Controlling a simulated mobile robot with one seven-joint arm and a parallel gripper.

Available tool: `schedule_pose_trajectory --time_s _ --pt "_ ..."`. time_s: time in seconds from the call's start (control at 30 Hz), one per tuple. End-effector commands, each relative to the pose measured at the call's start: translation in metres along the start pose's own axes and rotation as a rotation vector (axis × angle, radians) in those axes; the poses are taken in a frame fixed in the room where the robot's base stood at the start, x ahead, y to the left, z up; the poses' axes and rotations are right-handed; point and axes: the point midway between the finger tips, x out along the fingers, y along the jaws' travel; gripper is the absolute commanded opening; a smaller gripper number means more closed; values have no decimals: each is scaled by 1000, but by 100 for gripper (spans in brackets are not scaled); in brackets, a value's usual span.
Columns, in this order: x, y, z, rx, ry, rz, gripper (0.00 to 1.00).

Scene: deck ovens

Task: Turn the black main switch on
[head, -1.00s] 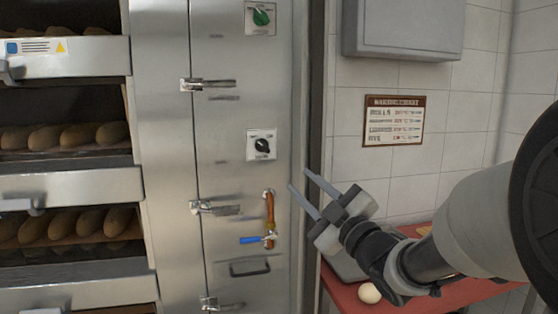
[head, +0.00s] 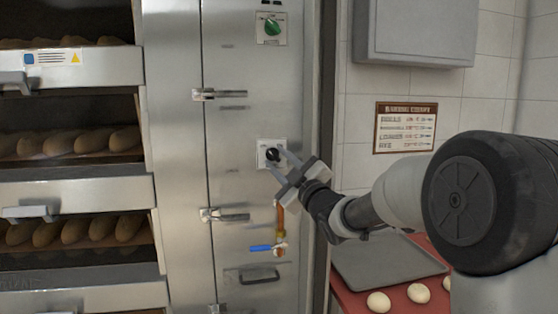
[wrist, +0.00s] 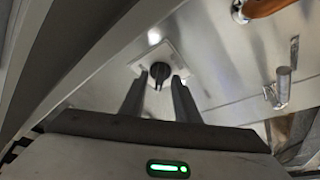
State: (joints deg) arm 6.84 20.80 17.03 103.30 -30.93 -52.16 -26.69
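The black main switch (head: 272,155) is a rotary knob on a pale square plate on the steel oven panel, in the middle of the head view. In the wrist view the black knob (wrist: 156,68) shows just beyond the fingertips, between them. My gripper (head: 276,160) is in front of the plate, its two fingers apart on either side of the knob. It also shows in the wrist view (wrist: 158,80). I cannot tell whether a finger touches the knob. The plate's markings are partly hidden by the fingers and too small to read.
A green knob (head: 271,27) is above on the same panel. A copper pipe with a blue-handled valve (head: 262,248) is below. Latches (head: 220,94) stick out at the left. A red table (head: 395,298) with a dark tray (head: 385,262) and dough balls stands at the right.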

Motion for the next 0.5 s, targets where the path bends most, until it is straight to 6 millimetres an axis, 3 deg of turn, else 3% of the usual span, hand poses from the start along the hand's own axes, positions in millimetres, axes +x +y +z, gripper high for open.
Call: schedule_pose_trajectory --time_s 0.27,0.43,0.5 --pt "2 0 0 0 0 0 29" --pt "2 0 0 0 0 0 4" --pt "2 0 0 0 0 0 0"
